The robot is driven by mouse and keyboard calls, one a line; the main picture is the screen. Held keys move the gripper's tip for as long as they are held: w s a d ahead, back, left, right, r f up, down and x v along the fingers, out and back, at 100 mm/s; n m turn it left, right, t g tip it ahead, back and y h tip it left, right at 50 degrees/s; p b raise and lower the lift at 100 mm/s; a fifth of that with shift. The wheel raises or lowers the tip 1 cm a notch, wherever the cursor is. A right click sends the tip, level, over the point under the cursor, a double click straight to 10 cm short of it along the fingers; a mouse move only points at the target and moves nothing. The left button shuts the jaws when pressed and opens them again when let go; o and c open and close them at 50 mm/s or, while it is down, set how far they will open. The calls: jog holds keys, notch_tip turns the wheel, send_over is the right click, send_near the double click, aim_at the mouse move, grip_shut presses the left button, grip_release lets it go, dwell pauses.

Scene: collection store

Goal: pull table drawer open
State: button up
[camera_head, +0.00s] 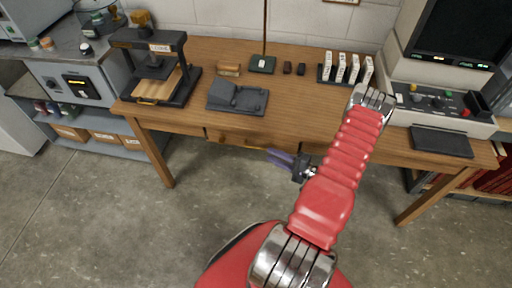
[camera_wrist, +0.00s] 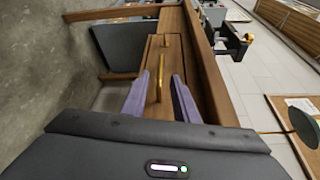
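The wooden table (camera_head: 300,92) has a shallow drawer (camera_head: 240,139) in its front edge, seen from above in the head view. The drawer front (camera_wrist: 156,46) fills the middle of the wrist view and looks flush with the table. Its long brass handle (camera_wrist: 160,82) lies between my gripper's two purple fingers, with a gap showing on each side. My gripper (camera_head: 270,153) is open in front of the table edge, its fingers pointing at the drawer. Whether the fingertips reach past the handle bar is unclear.
On the table stand a black press (camera_head: 152,70), a dark grey stand (camera_head: 238,97), a rack of white pieces (camera_head: 345,70) and a control console (camera_head: 436,103). A grey shelf unit (camera_head: 78,121) stands at left. The floor in front of the table is clear.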

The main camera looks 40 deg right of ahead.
jog(key=x, duration=0.9)
jog(key=shift+w, duration=0.25)
jog(key=shift+c, duration=0.6)
grip_shut()
jog(key=shift+s+a+f, duration=0.1)
dwell(0.4)
